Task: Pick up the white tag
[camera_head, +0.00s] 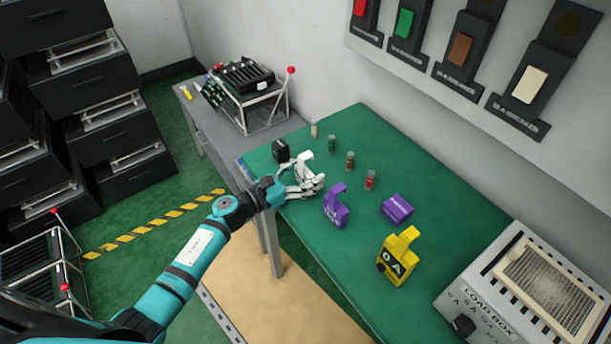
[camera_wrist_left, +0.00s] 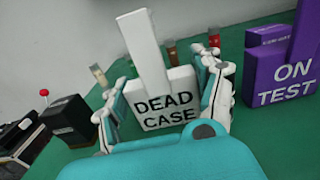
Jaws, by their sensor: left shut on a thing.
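The white tag (camera_head: 304,160) stands at the near left part of the green table. In the left wrist view the white tag (camera_wrist_left: 148,50) reads "DEAD CASE" and has a tall upright tab, leaning slightly left. My left gripper (camera_head: 305,184) has its fingers on both sides of the tag's lower body and is shut on it. In the left wrist view the fingers of my left gripper (camera_wrist_left: 170,105) flank the lettered block. Whether the tag's base touches the table is hidden by my gripper. My right gripper is not in view.
A purple "ON TEST" tag (camera_head: 336,207), a purple block (camera_head: 397,209) and a yellow tag (camera_head: 398,257) stand to the right. A black block (camera_head: 281,151) is close behind the gripper. Several small cylinders, including a red one (camera_head: 370,181), line the table. A load box (camera_head: 525,290) stands at right.

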